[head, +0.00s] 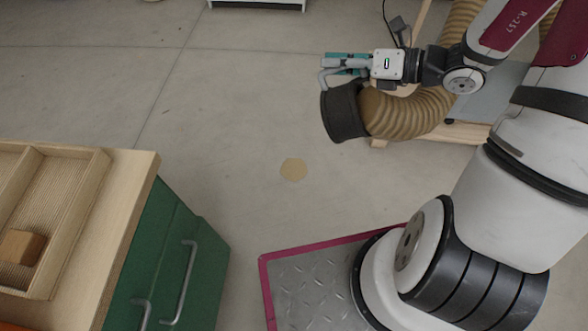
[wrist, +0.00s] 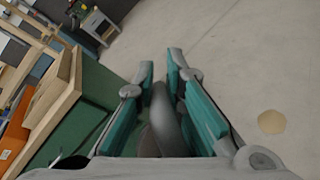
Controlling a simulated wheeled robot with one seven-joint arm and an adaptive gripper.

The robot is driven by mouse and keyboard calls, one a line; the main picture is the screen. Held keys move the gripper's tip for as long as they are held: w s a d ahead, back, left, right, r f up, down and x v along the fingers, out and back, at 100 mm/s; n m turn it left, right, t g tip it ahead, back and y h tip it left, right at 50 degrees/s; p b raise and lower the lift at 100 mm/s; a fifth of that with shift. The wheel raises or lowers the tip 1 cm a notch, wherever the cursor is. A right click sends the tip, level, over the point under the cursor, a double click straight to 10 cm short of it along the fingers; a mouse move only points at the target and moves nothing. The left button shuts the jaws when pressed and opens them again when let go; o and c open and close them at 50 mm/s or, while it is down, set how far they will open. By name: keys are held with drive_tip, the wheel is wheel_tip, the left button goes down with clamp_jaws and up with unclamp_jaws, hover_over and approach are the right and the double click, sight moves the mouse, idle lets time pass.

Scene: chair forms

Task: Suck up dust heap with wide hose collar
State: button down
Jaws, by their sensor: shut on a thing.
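The dust heap is a flat tan patch (head: 293,169) on the grey concrete floor; it also shows at the right of the wrist view (wrist: 271,122). The wide hose collar (head: 343,112) is a dark grey cylinder on the end of a ribbed tan hose (head: 408,112). My gripper (head: 330,66) is shut on the collar's grey handle, which shows between the teal fingers in the wrist view (wrist: 165,100). The collar hangs tilted, up and to the right of the dust heap in the head view, apart from it.
A green cabinet (head: 190,225) with a wooden top and a divided wooden tray (head: 65,215) stands at the left. A brown wooden block (head: 21,246) lies in the tray. A low wooden frame (head: 470,131) sits behind the hose. The floor around the heap is clear.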

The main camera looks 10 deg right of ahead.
wheel_tip(320, 180, up, 8)
drive_tip(key=p, duration=0.6)
drive_tip(key=shift+p, duration=0.3)
drive_tip(key=shift+f, duration=0.1)
